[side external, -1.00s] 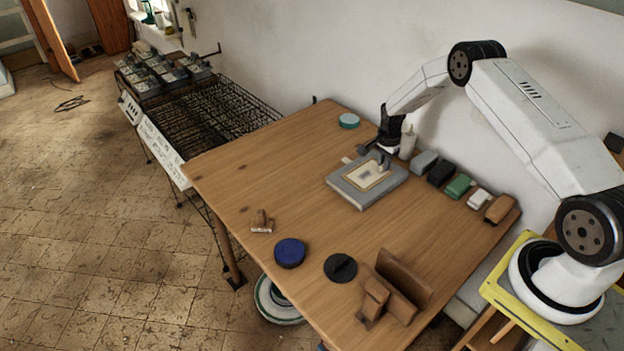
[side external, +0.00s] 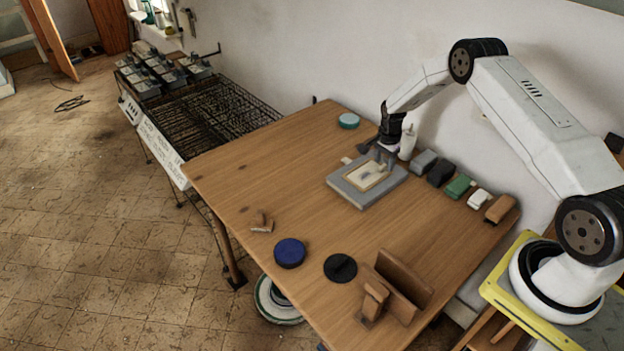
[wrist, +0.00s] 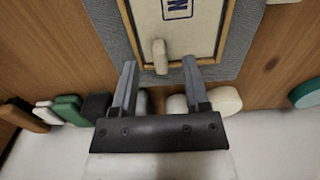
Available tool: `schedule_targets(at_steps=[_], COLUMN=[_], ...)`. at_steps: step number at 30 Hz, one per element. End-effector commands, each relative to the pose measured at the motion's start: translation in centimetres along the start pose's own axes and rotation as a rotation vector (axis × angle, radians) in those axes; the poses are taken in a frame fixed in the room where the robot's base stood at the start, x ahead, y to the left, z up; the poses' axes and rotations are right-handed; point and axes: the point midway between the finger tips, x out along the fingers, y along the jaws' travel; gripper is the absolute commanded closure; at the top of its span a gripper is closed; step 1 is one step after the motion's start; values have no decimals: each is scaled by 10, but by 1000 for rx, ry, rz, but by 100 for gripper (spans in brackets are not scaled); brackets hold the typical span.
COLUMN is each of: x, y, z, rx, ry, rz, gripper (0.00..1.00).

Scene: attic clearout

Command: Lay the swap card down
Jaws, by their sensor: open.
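A pale card (wrist: 190,28) with a blue printed mark lies inside a thin wooden frame (wrist: 232,30) on a grey pad (wrist: 118,28). In the side view the card (side external: 364,176) and the grey block-like pad (side external: 350,198) sit on the table near the wall. A small beige peg (wrist: 160,57) stands at the frame's near edge. My gripper (wrist: 160,68) is open, with its fingers either side of the peg and apart from it. In the side view my gripper (side external: 377,151) is at the pad's far edge.
On the wooden table (side external: 250,160), a row of blocks, including a green one (side external: 459,186), runs right of the pad. A teal disc (side external: 348,121), blue disc (side external: 289,253), black disc (side external: 340,267) and brown holder (side external: 397,285) stand around.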

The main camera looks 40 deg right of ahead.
Motion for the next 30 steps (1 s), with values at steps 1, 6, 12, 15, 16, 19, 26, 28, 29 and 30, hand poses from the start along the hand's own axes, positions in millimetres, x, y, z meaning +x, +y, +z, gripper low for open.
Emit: schedule_targets(at_steps=[1,6,12,15,16,19,26,28,29,30], x=[-5,-23,-47,-57,-60,-66,-70,-70,-70,-70], y=[-1,-1,-1,-1,0,0,0,0,0,0], z=[0,0,0,0,0,0,0,0,0,0], rx=[0,0,0,0,0,0,0,0,0,0], ry=[1,2,2,1,1,0,1,1,1,1], rz=[-2,-3,-3,-3,-2,-1,-1,-1,-1,-1], gripper=[41,41,41,41,41,41,41,41,41,41])
